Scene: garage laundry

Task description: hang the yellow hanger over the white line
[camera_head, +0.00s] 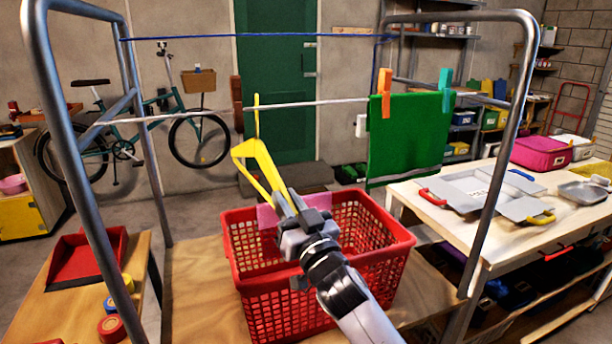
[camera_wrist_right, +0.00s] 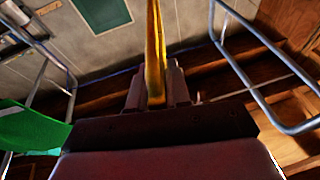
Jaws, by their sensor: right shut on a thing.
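The yellow hanger (camera_head: 262,165) is held upright but tilted above the basket, its hook at the top. The white line (camera_head: 310,103) runs across the metal frame. In the head view the hook overlaps this line; I cannot tell whether it is over it or only in front of it. My right gripper (camera_head: 290,208) is shut on the lower part of the hanger. In the right wrist view the hanger (camera_wrist_right: 155,45) stands between the two fingers (camera_wrist_right: 156,92). My left gripper is not in view.
A green towel (camera_head: 405,140) hangs on the line at right, with orange (camera_head: 384,92) and teal (camera_head: 445,90) pegs. A brown peg (camera_head: 237,103) sits left of the hook. A blue line (camera_head: 260,35) runs behind. A red basket (camera_head: 325,270) stands below; metal posts (camera_head: 80,160) flank the space.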

